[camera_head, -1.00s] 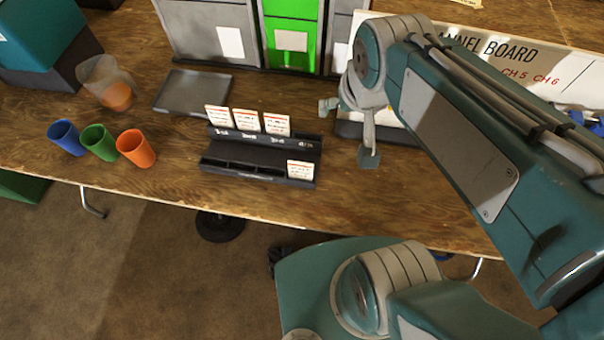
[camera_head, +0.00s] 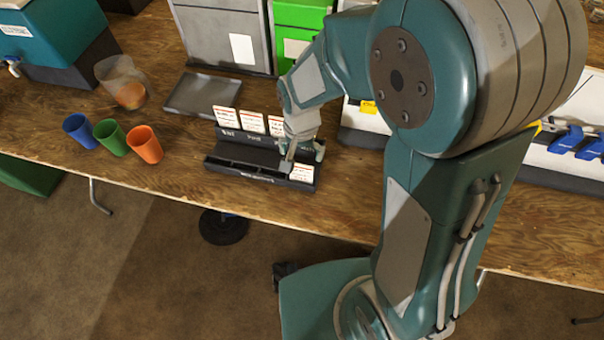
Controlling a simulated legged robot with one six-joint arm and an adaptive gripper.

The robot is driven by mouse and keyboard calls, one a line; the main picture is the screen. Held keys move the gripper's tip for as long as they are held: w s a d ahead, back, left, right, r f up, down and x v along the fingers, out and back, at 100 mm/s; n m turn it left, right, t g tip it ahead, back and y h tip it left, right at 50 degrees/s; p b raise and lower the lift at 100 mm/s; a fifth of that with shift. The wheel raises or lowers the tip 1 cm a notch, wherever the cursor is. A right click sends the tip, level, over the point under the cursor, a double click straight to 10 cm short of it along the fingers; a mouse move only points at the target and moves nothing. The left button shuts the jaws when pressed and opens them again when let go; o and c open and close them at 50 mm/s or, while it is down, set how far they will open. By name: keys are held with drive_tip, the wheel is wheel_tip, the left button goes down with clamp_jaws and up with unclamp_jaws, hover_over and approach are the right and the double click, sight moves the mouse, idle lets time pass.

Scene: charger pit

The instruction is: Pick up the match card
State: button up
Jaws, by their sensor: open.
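A dark card rack (camera_head: 240,172) stands on the wooden table. Three white cards with red print stand in its back row: a left card (camera_head: 226,117), a middle card (camera_head: 252,122) and a right card (camera_head: 276,126). A single white card (camera_head: 302,173) stands at the right end of the front row. The print is too small to tell which is the match card. My gripper (camera_head: 303,160) points down over the right end of the rack, its fingers apart and empty. It is just above or beside the front-row card; contact cannot be told.
Blue (camera_head: 79,130), green (camera_head: 110,137) and orange (camera_head: 145,144) cups stand at the left. Grey and green bins (camera_head: 222,38) stand at the back. The table's front edge is close to the rack.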

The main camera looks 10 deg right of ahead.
sight(301, 171)
wheel_tip(301, 171, down, 9)
drive_tip(key=shift+w+r, duration=0.15)
drive_tip(key=shift+r, duration=0.05)
drive_tip(key=c, duration=0.7)
